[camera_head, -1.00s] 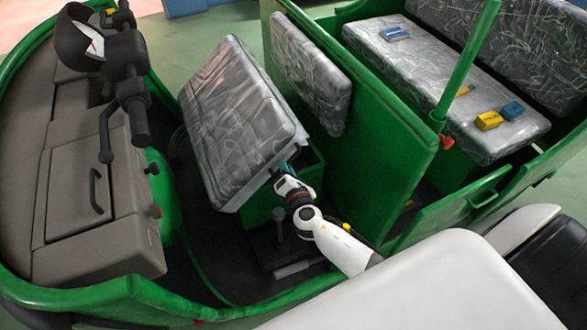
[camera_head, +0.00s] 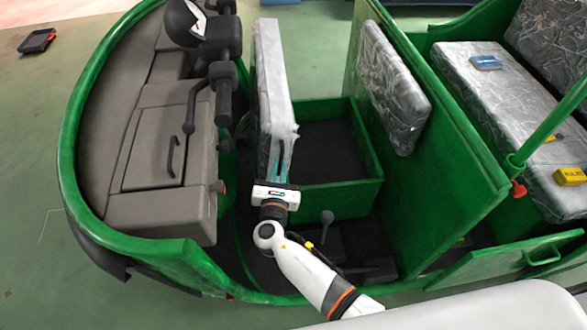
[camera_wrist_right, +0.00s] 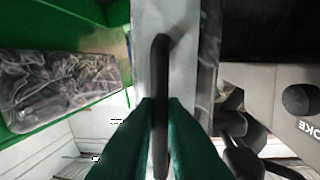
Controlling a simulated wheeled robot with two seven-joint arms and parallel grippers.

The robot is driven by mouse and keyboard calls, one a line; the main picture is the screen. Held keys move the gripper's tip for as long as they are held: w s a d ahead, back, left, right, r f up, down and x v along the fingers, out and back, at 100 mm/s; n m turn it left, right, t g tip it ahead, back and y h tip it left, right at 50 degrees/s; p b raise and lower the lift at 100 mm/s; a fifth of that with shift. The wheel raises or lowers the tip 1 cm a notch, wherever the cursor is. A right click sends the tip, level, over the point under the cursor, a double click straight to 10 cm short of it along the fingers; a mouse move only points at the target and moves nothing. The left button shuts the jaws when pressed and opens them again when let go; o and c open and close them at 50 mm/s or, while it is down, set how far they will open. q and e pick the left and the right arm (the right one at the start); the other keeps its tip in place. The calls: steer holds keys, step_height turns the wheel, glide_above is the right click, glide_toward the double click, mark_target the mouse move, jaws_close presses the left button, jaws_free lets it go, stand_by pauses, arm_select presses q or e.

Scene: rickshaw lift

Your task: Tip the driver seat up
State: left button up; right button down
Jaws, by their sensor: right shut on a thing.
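The driver seat (camera_head: 272,75) stands on edge, close to upright, in the head view. It is a grey cushion in clear plastic wrap. My right gripper (camera_head: 281,160) is at its near end, with teal fingers against the edge. In the right wrist view, my right gripper's fingers (camera_wrist_right: 160,125) are shut on a dark strap or handle (camera_wrist_right: 161,65) on the pale side of the seat (camera_wrist_right: 182,75). The green seat box (camera_head: 335,203) is uncovered, with a dark inside. My left gripper is not in view.
The handlebar (camera_head: 224,90) and grey dashboard (camera_head: 150,150) stand close left of the seat. A green partition (camera_head: 440,190) with a padded backrest (camera_head: 395,90) is to the right. The rear bench (camera_head: 500,110) holds small blue and yellow boxes. A lever (camera_head: 326,218) rises near my right arm.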

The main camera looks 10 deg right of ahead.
steer(key=shift+w+a+r, duration=0.1)
steer(key=shift+w+a, duration=0.05)
steer(key=shift+a, duration=0.25)
steer(key=c, duration=1.5)
jaws_free()
steer(key=b+v, duration=0.1)
steer(key=v, duration=1.1)
steer(key=shift+f+b, duration=0.2)
steer(key=shift+b, duration=0.15)
